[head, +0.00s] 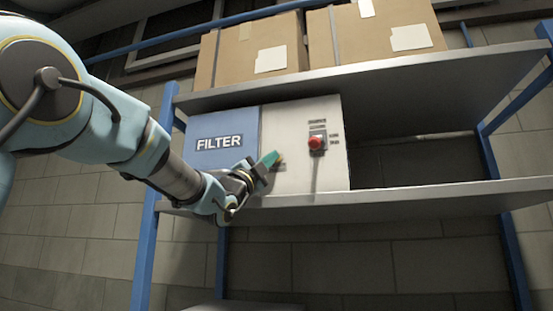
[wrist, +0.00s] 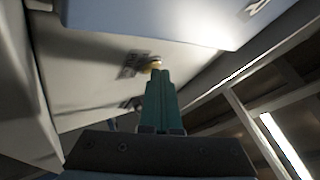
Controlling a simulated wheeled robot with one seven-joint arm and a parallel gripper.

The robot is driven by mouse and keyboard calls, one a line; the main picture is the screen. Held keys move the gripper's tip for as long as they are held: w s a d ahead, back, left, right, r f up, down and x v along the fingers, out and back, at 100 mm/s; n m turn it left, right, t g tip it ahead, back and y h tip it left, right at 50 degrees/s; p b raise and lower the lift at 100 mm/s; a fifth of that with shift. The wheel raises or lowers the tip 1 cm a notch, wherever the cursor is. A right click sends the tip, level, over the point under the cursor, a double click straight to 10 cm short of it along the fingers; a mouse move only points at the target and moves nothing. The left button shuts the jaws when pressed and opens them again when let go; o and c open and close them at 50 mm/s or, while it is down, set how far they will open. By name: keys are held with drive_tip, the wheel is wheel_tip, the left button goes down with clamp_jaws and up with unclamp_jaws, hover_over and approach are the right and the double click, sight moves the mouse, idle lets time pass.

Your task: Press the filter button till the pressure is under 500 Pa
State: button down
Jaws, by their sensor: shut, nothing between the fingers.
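The filter unit is a box with a blue panel (head: 222,137) lettered FILTER and a pale panel (head: 290,175) to its right. My gripper (head: 272,158) is shut and empty, its green fingers in front of the pale panel near the blue edge. A small yellowish button (wrist: 154,63) shows in the wrist view just beyond the fingertips (wrist: 158,75). I cannot tell whether the tips touch it. In the head view it is mostly hidden by my gripper. A red button (head: 317,143) sits on a grey box further right. No pressure reading is legible.
The unit stands on a metal shelf (head: 420,199) with blue posts (head: 146,240). Cardboard boxes (head: 255,50) stand on the shelf above. The shelf to the right of the unit is empty. A block wall is behind.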

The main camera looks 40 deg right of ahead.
drive_tip(key=shift+a, duration=0.15)
drive_tip(key=shift+s+a+f+b, duration=0.15)
drive_tip(key=shift+s+a+b, duration=0.15)
drive_tip(key=shift+b, duration=0.45)
drive_tip(key=shift+s+a, duration=0.1)
drive_tip(key=shift+a, duration=0.15)
drive_tip(key=shift+b, duration=0.3)
drive_tip(key=s+a+b, duration=0.1)
drive_tip(key=a+b, duration=0.1)
drive_tip(key=s+a+b, duration=0.1)
drive_tip(key=a+b, duration=0.1)
drive_tip(key=shift+s+a, duration=0.1)
drive_tip(key=shift+s, duration=0.25)
